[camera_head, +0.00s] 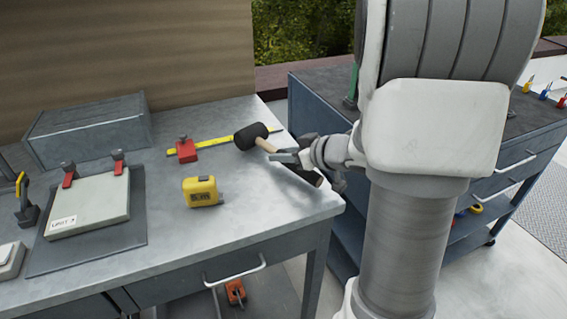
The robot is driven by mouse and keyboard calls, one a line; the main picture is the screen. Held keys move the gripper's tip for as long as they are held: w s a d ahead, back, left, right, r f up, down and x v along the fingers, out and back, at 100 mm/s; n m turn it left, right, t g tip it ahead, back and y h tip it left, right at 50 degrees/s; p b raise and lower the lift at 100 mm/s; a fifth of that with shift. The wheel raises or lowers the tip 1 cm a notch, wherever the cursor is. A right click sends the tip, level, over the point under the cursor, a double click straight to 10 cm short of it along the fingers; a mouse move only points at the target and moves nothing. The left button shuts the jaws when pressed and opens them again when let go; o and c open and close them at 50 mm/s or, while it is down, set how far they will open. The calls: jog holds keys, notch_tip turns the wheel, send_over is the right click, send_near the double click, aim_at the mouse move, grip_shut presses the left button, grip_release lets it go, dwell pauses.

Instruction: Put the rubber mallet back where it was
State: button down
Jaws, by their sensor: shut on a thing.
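The rubber mallet (251,135) has a black head and a light wooden handle with a dark end. My gripper (287,159) is shut on the mallet's handle, near the right edge of the grey workbench (255,214). The mallet head points left and overlaps the yellow strip in the picture. I cannot tell whether the head touches the bench or hangs just above it. My wrist hides part of the handle and the bench corner behind it.
A yellow tape measure (201,191), a red clamp (186,150) and a yellow rule (215,147) lie left of the mallet. A panel with red clamps (90,205) and a grey box (88,127) are further left. A dark-topped cart (321,104) stands behind my arm.

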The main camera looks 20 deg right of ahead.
jog(key=shift+f, duration=0.35)
jog(key=shift+f, duration=0.15)
jog(key=c, duration=0.6)
grip_release()
jog(key=shift+r, duration=0.2)
jog(key=p+v, duration=0.4)
jog(key=v, duration=0.6)
jog(key=shift+s+d+r, duration=0.15)
jog(key=shift+s+d, duration=0.05)
jog(key=shift+s, duration=0.15)
jog(key=shift+s+d+r+p, duration=0.2)
jog(key=shift+s+p, duration=0.1)
jog(key=shift+s, duration=0.2)
